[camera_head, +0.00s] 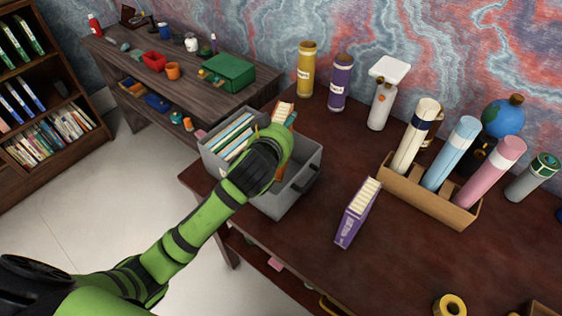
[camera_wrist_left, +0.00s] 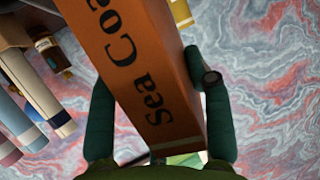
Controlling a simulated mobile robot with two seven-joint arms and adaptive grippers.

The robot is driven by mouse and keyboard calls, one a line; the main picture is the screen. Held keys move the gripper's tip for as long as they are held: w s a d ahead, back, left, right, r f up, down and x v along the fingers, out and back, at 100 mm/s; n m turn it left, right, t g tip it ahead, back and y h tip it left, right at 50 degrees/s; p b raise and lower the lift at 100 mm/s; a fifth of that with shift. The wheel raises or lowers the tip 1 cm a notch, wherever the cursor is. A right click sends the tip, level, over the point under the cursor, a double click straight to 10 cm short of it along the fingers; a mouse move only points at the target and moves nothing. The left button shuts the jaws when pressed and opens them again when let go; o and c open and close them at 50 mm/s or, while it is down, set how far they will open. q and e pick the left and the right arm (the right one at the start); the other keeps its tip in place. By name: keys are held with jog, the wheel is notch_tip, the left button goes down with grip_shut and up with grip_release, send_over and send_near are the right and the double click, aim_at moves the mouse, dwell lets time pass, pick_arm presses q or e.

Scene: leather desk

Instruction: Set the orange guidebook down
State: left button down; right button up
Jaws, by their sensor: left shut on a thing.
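The orange guidebook (camera_wrist_left: 152,75) fills the middle of the left wrist view, with dark lettering reading "Sea Coa" along its face. My left gripper (camera_wrist_left: 158,118) is shut on it, with one green finger against each side. In the head view my left gripper (camera_head: 286,128) is over the grey bin (camera_head: 288,200) on the desk's left side. Only the pale page edge of the guidebook (camera_head: 284,110) shows there, beyond the gripper. My arm and gripper hide the rest of the book and part of the bin. My right gripper is not in view.
Several books (camera_head: 232,135) stand in the bin's left part. A purple book (camera_head: 357,212) stands right of the bin on the desk (camera_head: 300,260). A cardboard holder (camera_head: 430,195) with tubes is farther right. Yellow (camera_head: 306,70) and purple (camera_head: 340,82) canisters stand behind.

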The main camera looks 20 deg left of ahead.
pick_arm(q)
jog(key=f, duration=0.6)
jog(key=shift+s+f, duration=0.25)
jog(key=shift+f, duration=0.55)
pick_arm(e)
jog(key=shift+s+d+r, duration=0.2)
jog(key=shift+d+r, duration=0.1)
pick_arm(q)
jog(key=c, duration=0.5)
grip_release()
jog(key=shift+f, duration=0.1)
jog(key=shift+c, duration=0.2)
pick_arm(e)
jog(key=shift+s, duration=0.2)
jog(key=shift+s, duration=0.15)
